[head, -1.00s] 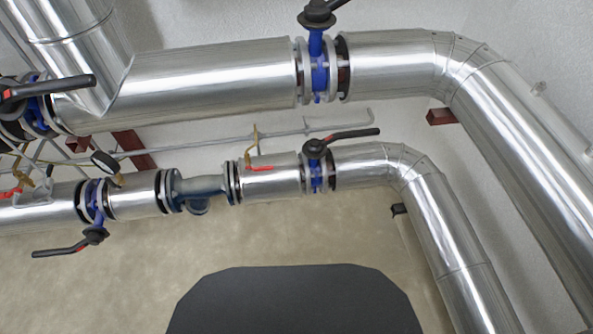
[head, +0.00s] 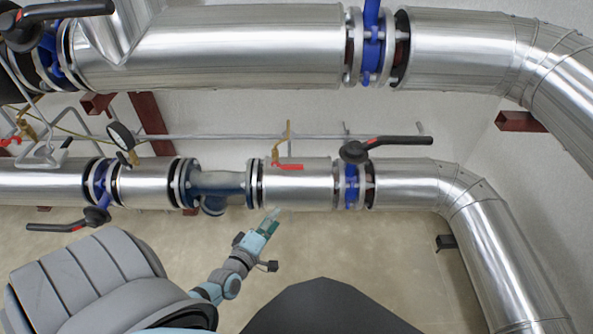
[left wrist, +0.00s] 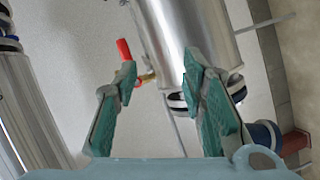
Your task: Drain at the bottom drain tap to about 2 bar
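A small brass tap with a red lever (head: 287,165) sits at the lower silver pipe, right of the blue-grey fitting, in the head view. Its red lever (left wrist: 123,50) and brass body (left wrist: 148,78) also show in the left wrist view. My left gripper (head: 270,218) is below this tap, at the lower pipe's underside in the picture. In the left wrist view its two green fingers (left wrist: 158,75) are apart with nothing held, and the tap is beyond their tips. A round pressure gauge (head: 121,136) stands left of the fitting; its reading is too small to tell. My right gripper is not seen.
Black-handled blue valves sit on the lower pipe (head: 400,185) and the upper pipe (head: 210,45). One black lever (head: 400,141) is close right of the tap. Another red lever (head: 8,141) shows at far left. The floor below the pipes is clear.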

